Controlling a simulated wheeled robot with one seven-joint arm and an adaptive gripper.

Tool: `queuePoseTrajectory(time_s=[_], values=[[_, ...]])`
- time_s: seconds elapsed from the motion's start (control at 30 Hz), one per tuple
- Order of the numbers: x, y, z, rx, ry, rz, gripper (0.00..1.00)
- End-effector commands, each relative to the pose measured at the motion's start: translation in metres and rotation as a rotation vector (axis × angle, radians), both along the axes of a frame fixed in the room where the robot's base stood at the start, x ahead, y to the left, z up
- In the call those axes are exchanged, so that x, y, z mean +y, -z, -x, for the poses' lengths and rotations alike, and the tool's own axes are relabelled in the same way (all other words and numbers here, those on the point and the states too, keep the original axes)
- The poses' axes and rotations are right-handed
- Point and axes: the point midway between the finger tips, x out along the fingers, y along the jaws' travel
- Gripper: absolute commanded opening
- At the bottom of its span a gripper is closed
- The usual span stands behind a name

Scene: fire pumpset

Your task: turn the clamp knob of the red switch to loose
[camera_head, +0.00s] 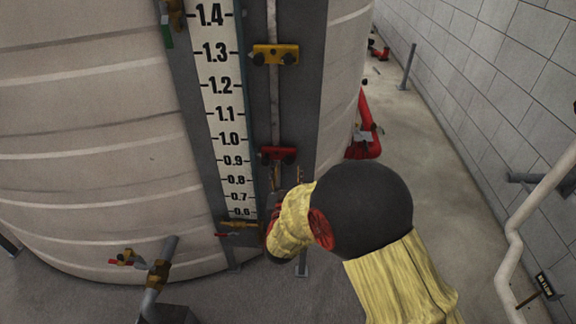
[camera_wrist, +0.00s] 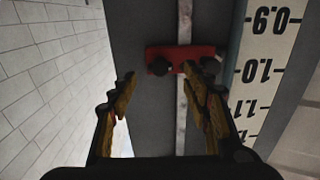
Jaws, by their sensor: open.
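The red switch (camera_head: 279,151) is a short red bar across the vertical pipe beside the level scale, near the 0.9 mark. It also shows in the wrist view (camera_wrist: 182,53), with a dark round knob at each end: a left knob (camera_wrist: 159,66) and a right knob (camera_wrist: 210,65). My gripper (camera_wrist: 158,73) is open, with its yellow-brown fingers apart and nothing between them. The left knob appears between the fingertips in the picture; I cannot tell the exact gap in depth. In the head view my arm hides most of the gripper, just below the switch.
A yellow bar with knobs (camera_head: 275,54) sits higher on the same pipe. The numbered scale (camera_head: 228,120) runs beside it on the large pale tank (camera_head: 90,150). A yellow valve (camera_head: 238,224) is low on the tank. A block wall (camera_head: 500,90) and open floor lie right.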

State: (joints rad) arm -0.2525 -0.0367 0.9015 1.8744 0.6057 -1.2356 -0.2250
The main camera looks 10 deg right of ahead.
Motion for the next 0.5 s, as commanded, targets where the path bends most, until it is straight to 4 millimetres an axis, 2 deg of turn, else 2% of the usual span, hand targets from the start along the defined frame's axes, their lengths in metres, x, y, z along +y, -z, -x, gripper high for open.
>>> queuePoseTrajectory(time_s=[0.2,0.5], values=[[-0.01,0.002,-0.029,0.001,0.001,-0.001,0.48],[-0.013,0.0,-0.042,0.0,-0.001,-0.001,0.48]])
